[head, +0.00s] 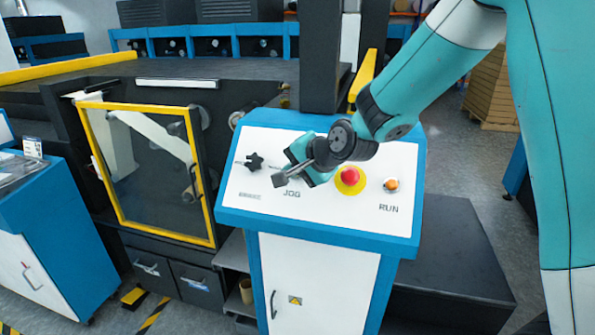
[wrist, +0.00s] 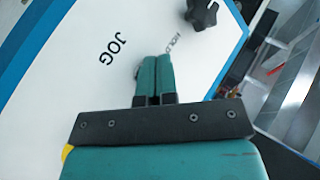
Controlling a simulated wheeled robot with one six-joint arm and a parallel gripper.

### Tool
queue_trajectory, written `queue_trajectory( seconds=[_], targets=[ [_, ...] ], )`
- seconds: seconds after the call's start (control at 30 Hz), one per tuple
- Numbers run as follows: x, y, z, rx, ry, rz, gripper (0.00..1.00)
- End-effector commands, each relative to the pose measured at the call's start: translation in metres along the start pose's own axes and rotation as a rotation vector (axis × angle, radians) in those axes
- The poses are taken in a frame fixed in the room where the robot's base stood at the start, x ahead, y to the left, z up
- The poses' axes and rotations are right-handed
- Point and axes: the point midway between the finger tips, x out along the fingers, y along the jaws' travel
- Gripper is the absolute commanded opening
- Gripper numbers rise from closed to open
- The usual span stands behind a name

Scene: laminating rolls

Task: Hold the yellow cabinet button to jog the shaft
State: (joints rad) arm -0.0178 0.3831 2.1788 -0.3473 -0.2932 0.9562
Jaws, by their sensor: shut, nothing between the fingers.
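The control cabinet's sloped white panel (head: 240,200) has a blue rim and a JOG label. My gripper (head: 296,160) is low over the panel, just above the JOG label in the picture. In the wrist view, my gripper (wrist: 155,60) has its two teal fingers shut side by side with nothing between them. The yellow button is not clearly visible in either view. A small greyish edge shows beside the fingertips, but I cannot tell what it is or whether the fingers touch it.
A black star knob (head: 255,161) sits left of my gripper and also shows in the wrist view (wrist: 201,13). A red emergency button (head: 350,176) on a yellow base and an orange RUN button (head: 391,185) are to the right. A yellow-framed guard door (head: 205,190) stands left.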

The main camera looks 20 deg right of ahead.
Motion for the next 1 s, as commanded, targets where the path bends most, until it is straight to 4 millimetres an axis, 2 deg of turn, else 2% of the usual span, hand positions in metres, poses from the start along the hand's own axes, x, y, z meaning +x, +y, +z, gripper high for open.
queue_trajectory(
  seconds=[0.53,1.0],
  targets=[
    [-0.033,-0.025,0.023,-0.001,0.000,0.000,0.00],
    [-0.035,-0.025,0.025,0.000,0.000,0.000,0.00]
  ],
)
